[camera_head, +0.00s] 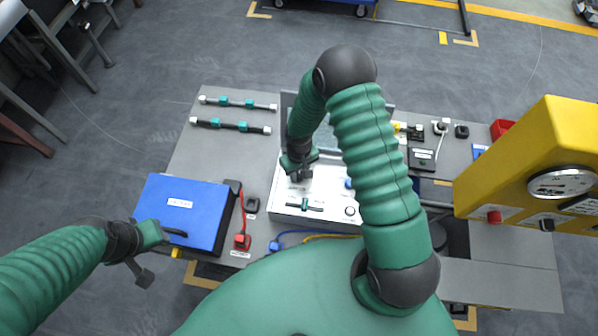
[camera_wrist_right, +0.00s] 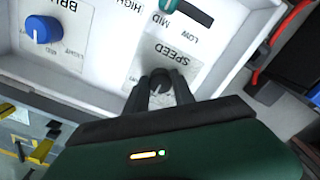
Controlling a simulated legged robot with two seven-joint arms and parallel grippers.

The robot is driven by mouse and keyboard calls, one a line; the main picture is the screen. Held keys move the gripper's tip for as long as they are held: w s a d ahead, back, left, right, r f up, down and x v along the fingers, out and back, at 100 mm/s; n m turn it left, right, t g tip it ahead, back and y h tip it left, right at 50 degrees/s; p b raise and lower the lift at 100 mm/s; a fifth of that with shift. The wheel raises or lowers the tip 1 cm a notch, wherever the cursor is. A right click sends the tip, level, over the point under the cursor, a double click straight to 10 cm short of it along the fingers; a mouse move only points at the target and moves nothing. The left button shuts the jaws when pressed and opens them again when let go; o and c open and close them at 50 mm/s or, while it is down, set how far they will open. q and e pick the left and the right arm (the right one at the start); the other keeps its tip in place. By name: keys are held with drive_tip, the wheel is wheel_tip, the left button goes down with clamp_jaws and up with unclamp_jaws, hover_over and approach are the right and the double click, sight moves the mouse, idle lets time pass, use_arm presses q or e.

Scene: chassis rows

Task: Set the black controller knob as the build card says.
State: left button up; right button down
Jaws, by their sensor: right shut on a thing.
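My right gripper (camera_head: 299,174) reaches down onto the far left part of the white control panel (camera_head: 285,212). In the right wrist view its two fingers (camera_wrist_right: 161,88) are shut on the black knob (camera_wrist_right: 160,79), one on each side. The word SPEED is printed beside this knob, upside down in that view. The fingers cover part of the knob and its scale, so I cannot read its setting. My left gripper (camera_head: 160,254) is open and empty beside the blue case (camera_head: 183,215). I cannot make out a build card.
Two dark rods (camera_head: 231,125) lie at the back left. A yellow machine (camera_head: 530,160) stands at the right.

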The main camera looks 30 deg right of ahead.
sight(298, 173)
drive_tip(key=n, duration=0.3)
drive_tip(key=n+p, duration=0.1)
drive_tip(key=n, duration=0.1)
drive_tip(key=shift+w+r+n, duration=0.15)
drive_tip(key=shift+w+n, duration=0.15)
drive_tip(key=shift+w, duration=0.05)
drive_tip(key=shift+n+p, duration=0.45)
drive_tip(key=shift+n, duration=1.85)
drive_tip(key=c, duration=1.4)
unclamp_jaws()
drive_tip(key=o, duration=0.3)
drive_tip(key=shift+f, duration=0.2)
drive_tip(key=shift+o, duration=0.2)
drive_tip(key=shift+s, duration=0.1)
drive_tip(key=shift+r, duration=0.4)
wheel_tip(298, 173, up, 16)
drive_tip(key=shift+p, duration=0.35)
